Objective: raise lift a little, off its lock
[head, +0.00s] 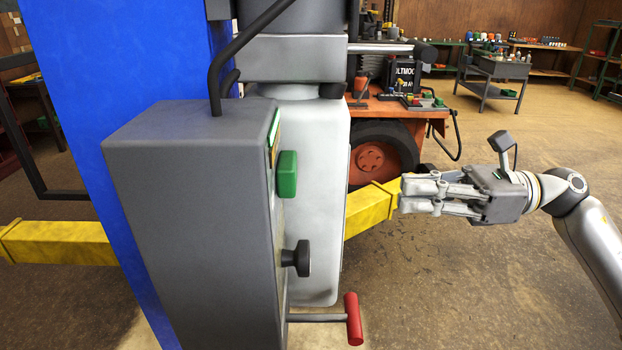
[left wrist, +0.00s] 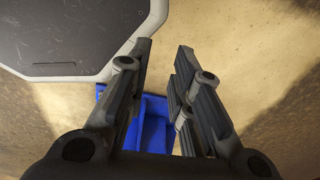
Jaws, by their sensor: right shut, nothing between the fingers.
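The lift's grey control box (head: 190,200) stands in front of the blue lift post (head: 70,110) in the head view. A green button (head: 287,174) and a black knob (head: 297,258) are on its right-hand face. A lever with a red grip (head: 353,318) sticks out low on the right. A yellow lift arm (head: 372,207) runs behind the box. My right gripper (head: 402,193) is shut and empty, right of the green button and apart from it, in front of the yellow arm's end in the picture. My left gripper (left wrist: 160,60) is open and empty, pointing over the floor in the left wrist view.
A grey cart (head: 492,75) and shelves line the back. Open floor lies at the right. A blue piece (left wrist: 152,130) shows beyond my left fingers.

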